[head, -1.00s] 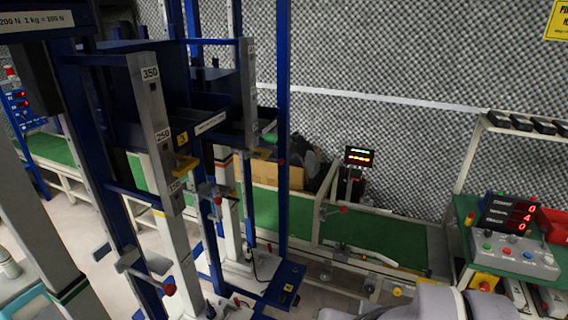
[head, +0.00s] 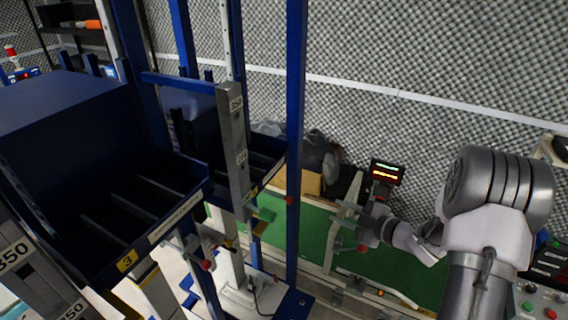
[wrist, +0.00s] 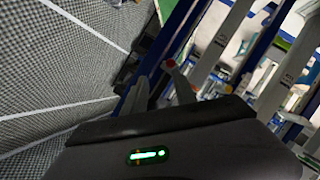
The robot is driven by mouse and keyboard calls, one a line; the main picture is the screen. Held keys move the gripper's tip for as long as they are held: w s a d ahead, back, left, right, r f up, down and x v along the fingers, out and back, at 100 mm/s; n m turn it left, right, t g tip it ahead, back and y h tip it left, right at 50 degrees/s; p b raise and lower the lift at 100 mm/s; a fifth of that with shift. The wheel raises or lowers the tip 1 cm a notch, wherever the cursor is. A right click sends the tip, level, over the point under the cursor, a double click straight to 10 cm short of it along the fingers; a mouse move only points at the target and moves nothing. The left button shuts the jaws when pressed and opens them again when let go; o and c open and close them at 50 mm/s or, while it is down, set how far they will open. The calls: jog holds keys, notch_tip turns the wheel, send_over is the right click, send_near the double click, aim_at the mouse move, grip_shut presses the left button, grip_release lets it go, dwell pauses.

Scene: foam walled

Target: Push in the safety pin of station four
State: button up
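A rear station with a grey upright marked 350 (head: 236,103) stands left of centre in the head view; its station number is not legible. A red-tipped knob (head: 290,200) shows at its right blue post. In the wrist view, a red knob (wrist: 170,63) appears just beyond the fingertips, likely the same one. My gripper (head: 347,224) is to the right of that post, apart from it in the head view. In the wrist view, my gripper (wrist: 157,82) has its two fingers spread with nothing between them. Whether the knob is touched cannot be told.
A nearer station with a blue bin (head: 75,150) and a yellow label 3 (head: 126,261) fills the left. A control box (head: 545,300) is at lower right.

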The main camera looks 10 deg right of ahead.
jog(key=s+a+n+y, duration=0.1)
jog(key=a, duration=0.1)
jog(key=b, duration=0.2)
send_near(292, 201)
jog(key=x, duration=0.8)
jog(key=shift+w+d+f, duration=0.1)
jog(key=shift+d+f, duration=0.05)
jog(key=shift+f, duration=0.05)
jog(key=shift+w+a+f, duration=0.1)
jog(key=shift+w+a, duration=0.3)
jog(key=shift+w, duration=0.2)
grip_shut()
